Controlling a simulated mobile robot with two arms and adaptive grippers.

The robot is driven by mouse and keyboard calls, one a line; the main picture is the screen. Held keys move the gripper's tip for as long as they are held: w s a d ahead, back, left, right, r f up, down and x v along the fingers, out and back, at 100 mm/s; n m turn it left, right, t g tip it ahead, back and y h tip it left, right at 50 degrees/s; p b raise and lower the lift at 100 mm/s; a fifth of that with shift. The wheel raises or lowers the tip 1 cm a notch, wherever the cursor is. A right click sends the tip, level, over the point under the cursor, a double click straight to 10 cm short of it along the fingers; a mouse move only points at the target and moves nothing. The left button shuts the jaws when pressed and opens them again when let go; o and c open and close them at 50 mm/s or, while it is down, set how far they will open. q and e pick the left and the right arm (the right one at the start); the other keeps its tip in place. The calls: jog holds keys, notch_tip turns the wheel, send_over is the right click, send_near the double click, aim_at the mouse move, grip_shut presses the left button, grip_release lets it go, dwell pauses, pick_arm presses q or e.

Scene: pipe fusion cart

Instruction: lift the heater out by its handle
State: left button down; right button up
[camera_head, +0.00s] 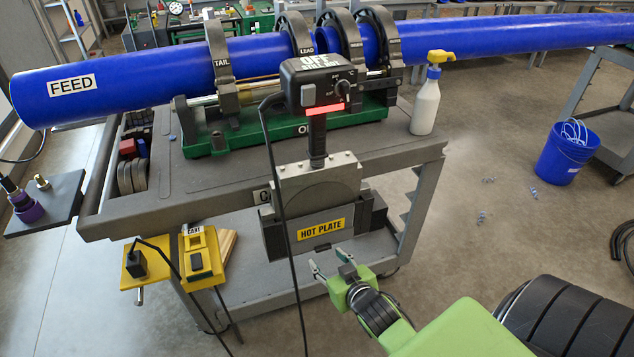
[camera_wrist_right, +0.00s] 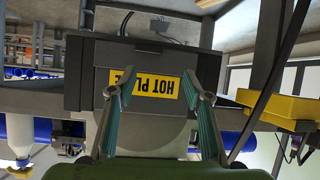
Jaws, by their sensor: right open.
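The heater (camera_head: 318,190) is a grey metal plate that sits in a dark holder (camera_head: 283,236) labelled HOT PLATE on the cart's near side. Its black upright handle (camera_head: 317,135) rises to a black control box (camera_head: 305,84) marked OFF, with a red strip. My right gripper (camera_head: 330,264) is open and empty, below and in front of the holder, apart from the handle. In the right wrist view, the open fingers (camera_wrist_right: 158,88) frame the yellow HOT PLATE label (camera_wrist_right: 158,90); the handle is not clearly visible there. My left gripper is not in view.
A black cable (camera_head: 277,190) hangs from the control box past the holder's left side. Blue pipe (camera_head: 140,78) lies in the clamps above the green base. A spray bottle (camera_head: 426,100) stands on the cart's right end. Yellow boxes (camera_head: 201,258) hang at the left front.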

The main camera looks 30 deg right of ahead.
notch_tip(320, 180, up, 16)
jog(key=w+d+t+h, duration=0.1)
jog(key=d+t, duration=0.1)
jog(key=t, duration=0.1)
jog(key=m+t+h, duration=0.1)
jog(key=t, duration=0.1)
send_near(320, 144)
jog(key=x, duration=0.3)
jog(key=p+x, duration=0.1)
jog(key=x, duration=0.2)
jog(key=shift+d+r, duration=0.1)
jog(key=shift+d, duration=0.1)
jog(key=shift+a+p+x, duration=0.1)
jog(key=shift+p+x, duration=0.15)
jog(key=shift+x, duration=1.15)
jog(key=shift+a+p+x, duration=0.15)
jog(key=shift+p+x, duration=0.1)
jog(key=shift+x, duration=1.1)
